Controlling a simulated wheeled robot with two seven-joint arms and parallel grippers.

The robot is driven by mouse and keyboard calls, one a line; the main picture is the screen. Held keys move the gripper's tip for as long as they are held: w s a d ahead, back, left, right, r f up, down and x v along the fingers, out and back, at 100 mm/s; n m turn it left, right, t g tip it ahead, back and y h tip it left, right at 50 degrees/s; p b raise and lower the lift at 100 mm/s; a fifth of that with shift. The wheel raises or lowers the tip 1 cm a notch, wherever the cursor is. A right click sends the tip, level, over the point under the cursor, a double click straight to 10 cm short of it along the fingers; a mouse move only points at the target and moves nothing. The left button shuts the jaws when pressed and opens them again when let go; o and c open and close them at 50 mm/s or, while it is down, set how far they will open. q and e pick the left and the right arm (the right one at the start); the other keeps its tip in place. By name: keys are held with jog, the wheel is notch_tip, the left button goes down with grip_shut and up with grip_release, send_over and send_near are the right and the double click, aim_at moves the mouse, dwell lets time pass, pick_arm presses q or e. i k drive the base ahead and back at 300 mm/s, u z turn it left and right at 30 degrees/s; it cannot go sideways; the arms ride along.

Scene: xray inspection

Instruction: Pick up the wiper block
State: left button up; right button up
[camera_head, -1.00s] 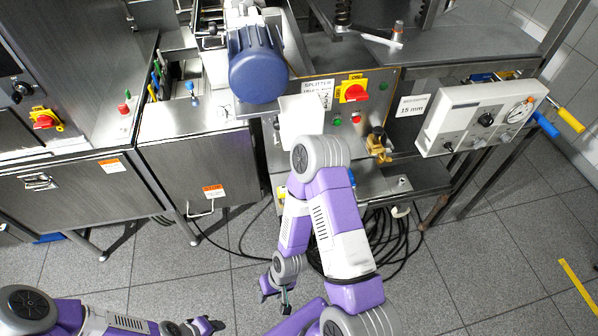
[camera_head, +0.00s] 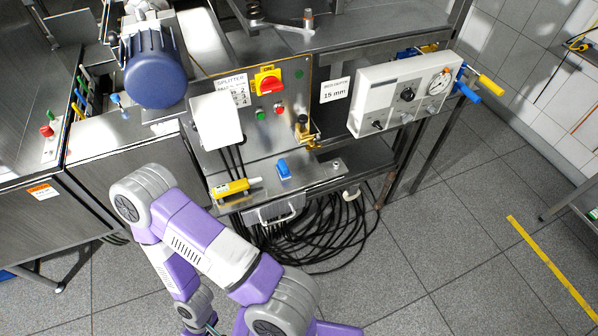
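A small blue block (camera_head: 284,168), which may be the wiper block, lies on the metal shelf below the splitter control panel. It is fully in view and nothing is on it. My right arm stretches across the lower middle, with its elbow left of the shelf. Only part of my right gripper (camera_head: 207,328) shows at the bottom edge, well below the block and apart from it. Its fingers are cut off, so I cannot tell its opening. My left gripper is out of view.
A yellow handheld control (camera_head: 230,188) lies left of the blue block. A brass fitting (camera_head: 305,132) sticks out behind it. Coiled black cables (camera_head: 330,238) hang below the shelf. A white gauge box (camera_head: 403,95) stands to the right.

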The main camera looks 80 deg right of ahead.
aim_at(285, 174)
jog(key=k, duration=0.65)
jog(key=z, duration=1.4)
jog(key=i, duration=0.45)
jog(key=z, duration=0.05)
